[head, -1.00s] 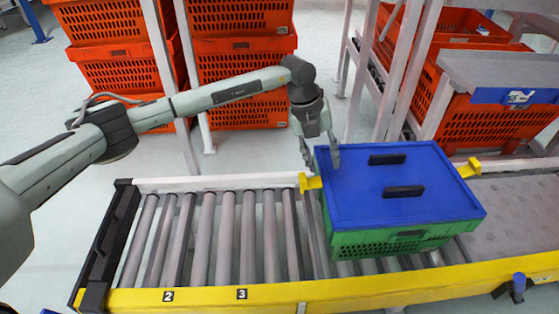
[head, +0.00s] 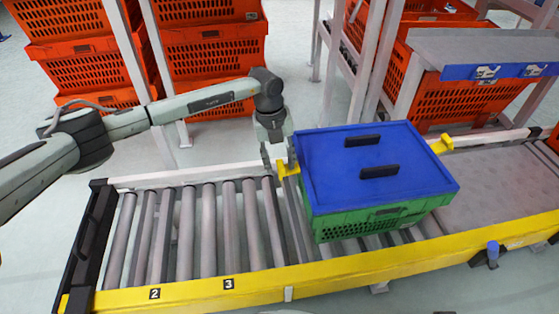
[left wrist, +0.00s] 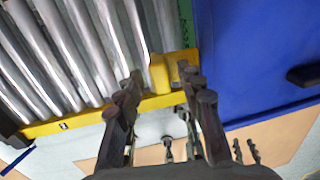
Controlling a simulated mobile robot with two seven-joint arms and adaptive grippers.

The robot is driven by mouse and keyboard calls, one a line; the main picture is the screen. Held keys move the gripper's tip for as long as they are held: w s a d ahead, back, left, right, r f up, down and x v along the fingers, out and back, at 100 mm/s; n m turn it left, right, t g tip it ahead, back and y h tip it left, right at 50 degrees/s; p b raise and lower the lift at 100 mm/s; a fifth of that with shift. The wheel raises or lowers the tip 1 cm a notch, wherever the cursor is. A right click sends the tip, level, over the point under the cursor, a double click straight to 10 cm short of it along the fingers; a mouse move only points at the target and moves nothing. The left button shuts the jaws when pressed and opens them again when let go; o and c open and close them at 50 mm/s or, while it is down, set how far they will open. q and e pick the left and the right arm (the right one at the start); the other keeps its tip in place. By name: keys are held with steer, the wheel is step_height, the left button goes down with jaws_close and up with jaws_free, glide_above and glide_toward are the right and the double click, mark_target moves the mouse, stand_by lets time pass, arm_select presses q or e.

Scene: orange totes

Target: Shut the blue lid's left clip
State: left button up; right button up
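A blue lid (head: 330,185) with two black handles covers a green crate (head: 370,222) on the roller conveyor. The yellow left clip (head: 288,169) sticks out from the crate's left side. My left gripper (head: 279,162) is at this clip, pointing down, with its fingers partly overlapping it. In the left wrist view the open fingers (left wrist: 160,85) are on either side of the yellow clip (left wrist: 160,72), and the blue lid (left wrist: 250,60) is to the right. Whether they touch the clip I cannot tell. My right gripper is not in view.
A yellow right clip (head: 442,145) sticks out on the crate's other side. Bare rollers (head: 190,235) lie left of the crate, between a white back rail and a yellow front rail (head: 200,296). Stacked orange totes (head: 210,60) and grey rack posts (head: 375,80) stand behind.

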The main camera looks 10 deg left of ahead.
arm_select(q)
jaws_close()
steer(key=shift+a+f, duration=0.1)
